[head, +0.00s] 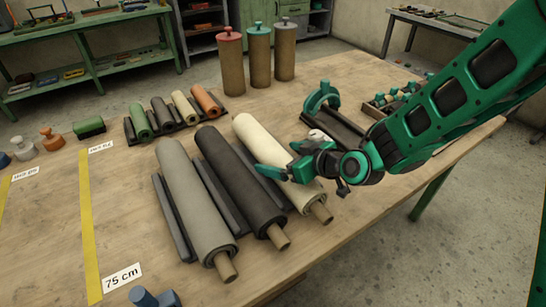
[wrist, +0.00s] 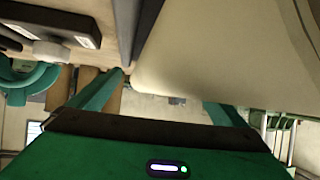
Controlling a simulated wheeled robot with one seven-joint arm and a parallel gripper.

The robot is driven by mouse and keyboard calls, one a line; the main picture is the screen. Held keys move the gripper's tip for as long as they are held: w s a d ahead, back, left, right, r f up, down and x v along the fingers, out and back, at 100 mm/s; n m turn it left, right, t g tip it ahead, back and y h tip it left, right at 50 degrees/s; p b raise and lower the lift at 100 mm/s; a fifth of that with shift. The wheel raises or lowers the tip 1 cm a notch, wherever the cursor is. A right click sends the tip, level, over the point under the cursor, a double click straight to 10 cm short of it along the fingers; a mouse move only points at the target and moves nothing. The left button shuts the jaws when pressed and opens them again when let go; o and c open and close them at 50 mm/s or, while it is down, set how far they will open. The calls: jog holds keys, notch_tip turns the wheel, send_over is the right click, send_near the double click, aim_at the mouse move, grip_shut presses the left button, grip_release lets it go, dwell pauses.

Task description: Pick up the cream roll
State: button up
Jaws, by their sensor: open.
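The cream roll (head: 258,137) lies on the wooden table at the right end of a row of three large rolls, its brown core sticking out at the near end. In the wrist view the cream roll (wrist: 225,50) fills the upper right, very close. My gripper (head: 277,161) is open above the near half of the cream roll. My gripper's fingers (wrist: 165,92) show on both sides in the wrist view, partly hidden by the roll on the right. I cannot tell whether they touch the roll.
A dark roll (head: 238,180) and a grey roll (head: 192,190) lie left of the cream roll, with dark rails (head: 174,218) alongside. A green-ended holder (head: 323,97) stands at right. Small rolls (head: 160,115) and three upright rolls (head: 259,60) stand farther back.

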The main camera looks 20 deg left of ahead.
jog(key=shift+x, duration=0.9)
jog(key=c, duration=2.1)
jog(key=shift+w+r, duration=0.1)
jog(key=shift+r, duration=0.1)
jog(key=shift+r, duration=0.1)
jog(key=shift+c, duration=0.2)
